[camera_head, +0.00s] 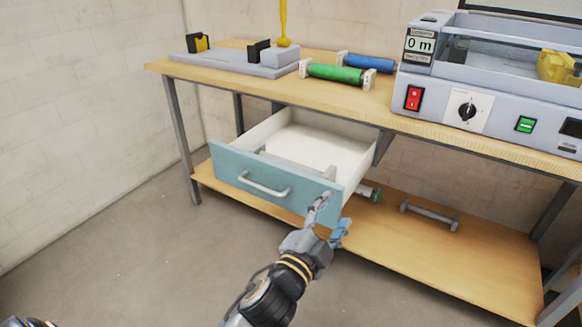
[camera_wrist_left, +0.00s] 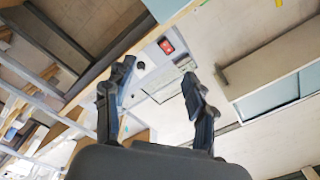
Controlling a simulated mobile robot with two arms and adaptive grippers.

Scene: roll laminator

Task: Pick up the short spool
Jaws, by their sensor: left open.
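A grey bar with raised ends, like an empty spool (camera_head: 298,163), lies in the open drawer (camera_head: 262,184). A similar grey spool (camera_head: 430,214) lies on the lower shelf, and a smaller piece with a green part (camera_head: 368,193) sits partly hidden behind the drawer. I cannot tell for sure which is the short spool. My left gripper (camera_head: 336,210) is open and empty in front of the drawer's right front corner. Its two spread fingers also show in the left wrist view (camera_wrist_left: 158,70). My right gripper is not in view.
A green roll (camera_head: 336,74) and a blue roll (camera_head: 368,62) lie on the tabletop (camera_head: 225,90). The laminator (camera_head: 440,85) stands at right, a grey stand (camera_head: 235,66) at left. The pulled-out drawer overhangs the lower shelf (camera_head: 440,260). The floor in front is clear.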

